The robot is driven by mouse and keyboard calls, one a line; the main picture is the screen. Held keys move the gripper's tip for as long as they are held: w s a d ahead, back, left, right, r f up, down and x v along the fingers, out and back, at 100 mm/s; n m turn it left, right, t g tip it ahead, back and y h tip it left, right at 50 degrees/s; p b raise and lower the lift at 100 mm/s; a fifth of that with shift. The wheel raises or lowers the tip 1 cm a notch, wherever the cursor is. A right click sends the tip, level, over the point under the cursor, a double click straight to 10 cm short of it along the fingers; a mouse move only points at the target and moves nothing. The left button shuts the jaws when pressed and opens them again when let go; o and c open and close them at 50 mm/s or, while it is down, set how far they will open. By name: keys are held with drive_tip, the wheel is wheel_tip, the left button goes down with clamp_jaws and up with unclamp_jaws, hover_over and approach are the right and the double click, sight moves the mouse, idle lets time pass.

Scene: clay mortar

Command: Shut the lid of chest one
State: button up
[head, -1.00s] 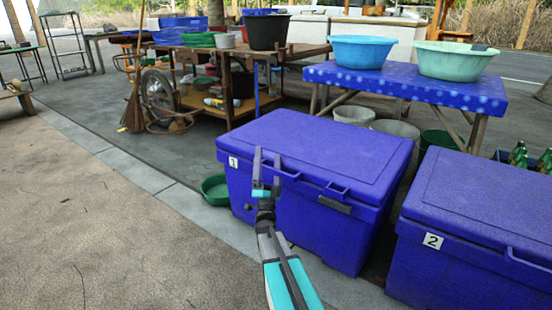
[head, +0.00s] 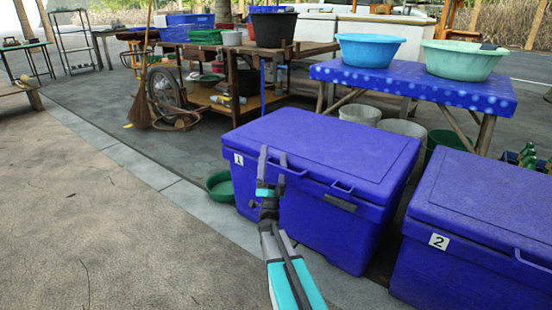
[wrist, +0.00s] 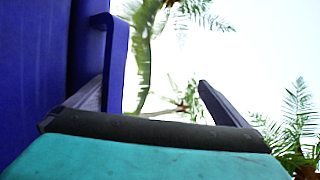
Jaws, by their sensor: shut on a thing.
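Chest one (head: 325,220) is a blue box with a label "1" on its left front. Its blue lid (head: 325,145) lies flat on the box, with no gap that I can make out. My gripper (head: 272,160) is at the left part of the lid's front edge, by a lid handle (head: 292,170). In the wrist view, a blue handle (wrist: 117,60) stands against the left finger of my gripper (wrist: 155,105). The fingers stand apart, shut on the handle; the exact contact is hard to see.
Chest two (head: 470,260), blue and shut, stands close on the right. A green basin (head: 219,187) sits on the ground left of chest one. A blue table (head: 410,88) with two basins stands behind. The paving at the front left is clear.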

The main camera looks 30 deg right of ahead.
wheel_tip(320, 180, down, 6)
drive_tip(key=s, duration=0.2)
drive_tip(key=shift+s+a, duration=0.3)
drive_tip(key=shift+d+f, duration=0.1)
drive_tip(key=shift+f, duration=0.65)
drive_tip(key=c, duration=1.5)
drive_tip(key=shift+s+f, duration=0.6)
drive_tip(key=shift+f, duration=0.65)
drive_tip(key=shift+s+f, duration=0.65)
drive_tip(key=shift+f, duration=0.65)
drive_tip(key=shift+s+f, duration=0.6)
drive_tip(key=shift+f, duration=0.65)
